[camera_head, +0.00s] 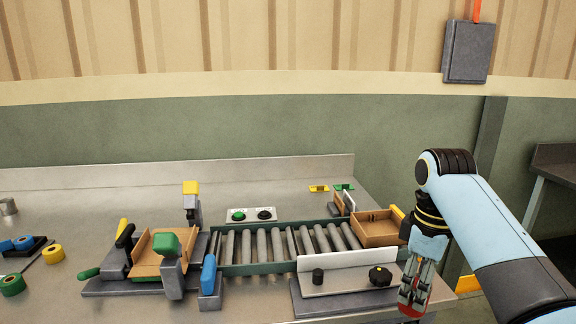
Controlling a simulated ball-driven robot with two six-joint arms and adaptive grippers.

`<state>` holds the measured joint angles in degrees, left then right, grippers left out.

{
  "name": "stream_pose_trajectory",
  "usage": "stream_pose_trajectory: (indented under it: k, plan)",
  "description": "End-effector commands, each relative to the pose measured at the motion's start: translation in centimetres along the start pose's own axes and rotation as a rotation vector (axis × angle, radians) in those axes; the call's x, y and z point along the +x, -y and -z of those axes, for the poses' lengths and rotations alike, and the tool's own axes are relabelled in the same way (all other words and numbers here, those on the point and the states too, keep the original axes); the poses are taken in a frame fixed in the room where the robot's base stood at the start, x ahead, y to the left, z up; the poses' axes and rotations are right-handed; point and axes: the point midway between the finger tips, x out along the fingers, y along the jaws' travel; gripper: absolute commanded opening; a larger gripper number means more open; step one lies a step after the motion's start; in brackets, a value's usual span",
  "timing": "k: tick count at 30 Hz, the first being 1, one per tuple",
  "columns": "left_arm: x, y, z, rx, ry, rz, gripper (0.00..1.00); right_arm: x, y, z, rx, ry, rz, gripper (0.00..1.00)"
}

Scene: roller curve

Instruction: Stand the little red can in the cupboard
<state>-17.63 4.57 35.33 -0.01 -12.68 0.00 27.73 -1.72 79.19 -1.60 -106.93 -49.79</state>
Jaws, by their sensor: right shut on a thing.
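My right gripper (414,297) is at the lower right, pointing down, beside the right end of the roller bench. It is shut on the little red can (411,311), of which only a small red part shows between and below the fingers. The can is near the bench's front right edge; its height above any surface is hard to tell. I can make out no cupboard in this view. My left gripper is not in view.
A roller conveyor (222,270) runs along the metal bench (120,208). A wooden tray (380,241) is at its right end, near my right wrist. A white-backed plate with black knobs (345,279) stands in front. Coloured tape rolls (53,254) lie at left.

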Motion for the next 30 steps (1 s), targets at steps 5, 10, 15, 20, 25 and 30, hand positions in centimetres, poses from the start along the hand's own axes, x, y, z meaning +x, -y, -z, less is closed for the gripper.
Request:
stream_pose_trajectory:
  k: [5,10,15,20,25,30]
  plan:
    - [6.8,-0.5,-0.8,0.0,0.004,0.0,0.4,7.1,0.1,-0.1,0.0,0.004,0.004,0.08]
    - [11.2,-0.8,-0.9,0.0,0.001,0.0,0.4,11.9,0.1,-0.1,0.0,0.008,0.009,0.08]
    - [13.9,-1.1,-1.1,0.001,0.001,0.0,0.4,14.9,0.2,-0.2,0.0,0.011,0.013,0.08]
    - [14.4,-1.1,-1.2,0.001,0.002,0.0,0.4,15.4,0.2,-0.2,0.0,0.012,0.014,0.08]
    - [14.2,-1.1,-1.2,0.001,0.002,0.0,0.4,15.2,0.2,-0.2,0.0,0.011,0.013,0.08]
    - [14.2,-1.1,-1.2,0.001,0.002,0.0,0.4,15.2,0.2,-0.2,0.0,0.011,0.014,0.08]
